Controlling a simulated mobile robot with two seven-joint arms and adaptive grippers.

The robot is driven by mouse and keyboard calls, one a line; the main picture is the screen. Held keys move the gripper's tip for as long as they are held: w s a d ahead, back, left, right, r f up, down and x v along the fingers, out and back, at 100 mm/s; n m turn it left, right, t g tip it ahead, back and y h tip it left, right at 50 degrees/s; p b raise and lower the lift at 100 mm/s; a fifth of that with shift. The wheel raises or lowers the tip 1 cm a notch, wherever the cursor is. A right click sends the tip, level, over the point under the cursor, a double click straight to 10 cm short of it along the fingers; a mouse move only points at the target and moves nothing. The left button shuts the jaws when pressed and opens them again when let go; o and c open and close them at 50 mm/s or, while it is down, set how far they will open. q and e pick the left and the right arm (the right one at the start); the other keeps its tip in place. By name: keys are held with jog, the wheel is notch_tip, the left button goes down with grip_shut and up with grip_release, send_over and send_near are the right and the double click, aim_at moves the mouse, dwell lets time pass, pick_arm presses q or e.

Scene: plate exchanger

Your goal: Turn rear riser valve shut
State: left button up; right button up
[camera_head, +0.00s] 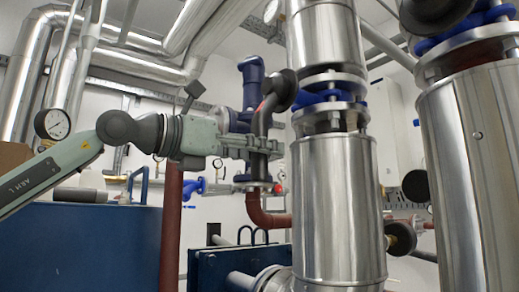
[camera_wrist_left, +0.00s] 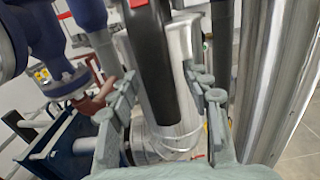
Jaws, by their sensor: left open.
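A black valve lever with a small red mark (camera_head: 264,112) hangs beside the steel-clad pipe in the head view, below a round dark knob (camera_head: 281,86). My left gripper (camera_head: 268,147) points right at the lever's lower part. In the left wrist view a black bar (camera_wrist_left: 152,62), apparently this lever, runs down between the two spread fingers of my left gripper (camera_wrist_left: 162,78). A gap shows on both sides of the bar, and I see no finger pressing on it. How deep it sits between the fingers I cannot tell. My right gripper is in neither view.
A steel-clad riser (camera_head: 335,205) stands just right of my left gripper, with another (camera_head: 475,170) farther right. A dark blue pump-like body (camera_head: 252,82) is behind. A red-brown pipe bend (camera_head: 262,214) and a blue plate unit (camera_head: 215,264) lie below. A pressure gauge (camera_head: 53,124) is at left.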

pick_arm(q)
jog(key=shift+c, duration=0.3)
grip_shut()
dwell(0.4)
